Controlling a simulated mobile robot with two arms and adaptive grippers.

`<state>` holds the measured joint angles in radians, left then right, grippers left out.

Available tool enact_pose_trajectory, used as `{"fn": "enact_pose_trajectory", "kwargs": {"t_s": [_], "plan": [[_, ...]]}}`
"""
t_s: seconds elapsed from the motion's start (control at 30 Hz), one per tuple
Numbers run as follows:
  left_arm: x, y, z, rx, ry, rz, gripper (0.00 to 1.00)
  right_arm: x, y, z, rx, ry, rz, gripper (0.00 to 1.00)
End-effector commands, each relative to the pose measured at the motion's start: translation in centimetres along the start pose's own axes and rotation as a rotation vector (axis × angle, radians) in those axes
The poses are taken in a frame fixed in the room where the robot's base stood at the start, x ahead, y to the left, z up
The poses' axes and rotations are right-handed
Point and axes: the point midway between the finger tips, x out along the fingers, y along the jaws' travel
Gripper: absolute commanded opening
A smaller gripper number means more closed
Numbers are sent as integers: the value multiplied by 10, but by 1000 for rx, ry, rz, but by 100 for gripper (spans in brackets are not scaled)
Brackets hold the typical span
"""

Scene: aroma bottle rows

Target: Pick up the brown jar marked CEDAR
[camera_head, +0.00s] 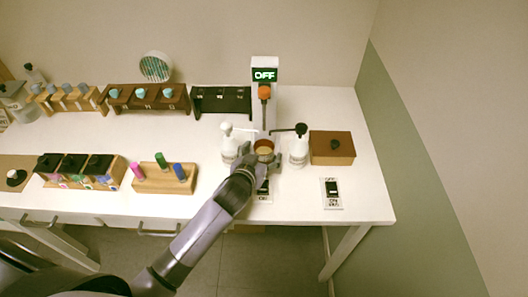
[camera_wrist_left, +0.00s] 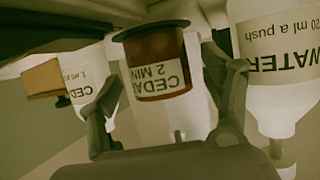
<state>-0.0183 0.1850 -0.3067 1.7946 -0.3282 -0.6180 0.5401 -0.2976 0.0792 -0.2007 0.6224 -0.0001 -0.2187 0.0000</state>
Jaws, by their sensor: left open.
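The brown jar (camera_head: 264,147) stands below the orange-tipped stand on the white table. In the left wrist view, which is upside down, the brown jar (camera_wrist_left: 160,52) carries a white label reading CEDAR, "2 MIN". My left gripper (camera_head: 262,160) is at the jar. In the wrist view my left gripper (camera_wrist_left: 163,88) is open, one finger on each side of the jar, with gaps visible. My right gripper is not in view.
A white pump bottle marked WATER (camera_wrist_left: 278,50) is close on one side; another pump bottle (camera_head: 299,150), labelled CED..., is on the other. The stand's display (camera_head: 264,75) reads OFF. A brown box (camera_head: 331,147) and a switch panel (camera_head: 331,193) are to the right.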

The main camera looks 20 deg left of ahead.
Motion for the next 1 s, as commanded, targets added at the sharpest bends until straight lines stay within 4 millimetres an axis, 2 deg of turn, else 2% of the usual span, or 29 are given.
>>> {"fn": "enact_pose_trajectory", "kwargs": {"t_s": [0.2,0.47,1.0], "plan": [[20,0,-1,1,1,0,72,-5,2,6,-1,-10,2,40],[22,0,0,0,1,0,72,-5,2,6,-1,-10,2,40],[22,0,0,0,0,0,38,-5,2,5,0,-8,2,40]]}}
